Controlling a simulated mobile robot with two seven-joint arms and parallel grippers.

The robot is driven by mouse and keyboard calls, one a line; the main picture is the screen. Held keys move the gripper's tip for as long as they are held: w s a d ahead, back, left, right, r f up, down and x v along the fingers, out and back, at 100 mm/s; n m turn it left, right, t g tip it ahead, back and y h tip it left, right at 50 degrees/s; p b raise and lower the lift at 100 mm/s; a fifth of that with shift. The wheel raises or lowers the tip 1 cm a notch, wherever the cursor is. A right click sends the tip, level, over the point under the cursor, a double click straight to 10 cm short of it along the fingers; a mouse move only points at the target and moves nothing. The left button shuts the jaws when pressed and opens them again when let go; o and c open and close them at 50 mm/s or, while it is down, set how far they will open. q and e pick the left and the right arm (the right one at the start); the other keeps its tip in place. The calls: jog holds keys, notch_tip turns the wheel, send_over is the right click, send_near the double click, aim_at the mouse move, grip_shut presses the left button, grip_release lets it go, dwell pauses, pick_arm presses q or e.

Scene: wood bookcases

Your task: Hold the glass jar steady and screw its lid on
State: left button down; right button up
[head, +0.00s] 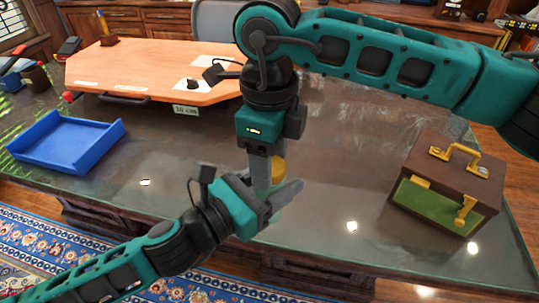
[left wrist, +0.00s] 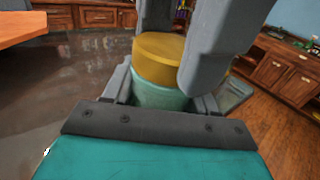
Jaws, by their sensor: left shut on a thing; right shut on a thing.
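The glass jar (left wrist: 158,97) is pale teal and upright in the left wrist view, between the fingers of my left gripper (left wrist: 160,94). The gold-yellow lid (left wrist: 160,52) sits over the jar's mouth; I cannot tell how far it is threaded. My right gripper comes down from above with its grey fingers shut on the lid's sides. In the head view the lid (head: 279,169) shows beside the right gripper (head: 267,178). The left gripper (head: 276,190) reaches in from the lower left, and the jar is mostly hidden by the fingers.
An open blue tray (head: 68,143) lies at the left of the dark glossy desk (head: 345,150). A brown case (head: 447,180) with gold handles and a green front stands at the right. The desk around the grippers is clear.

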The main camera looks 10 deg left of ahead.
jog(key=m, duration=0.3)
jog(key=shift+m, duration=0.4)
jog(key=m, duration=1)
jog(key=shift+m, duration=0.4)
jog(key=m, duration=0.5)
jog(key=o, duration=1)
jog(key=shift+o, duration=0.2)
jog(key=shift+r, duration=2.25)
jog(key=shift+c, duration=0.5)
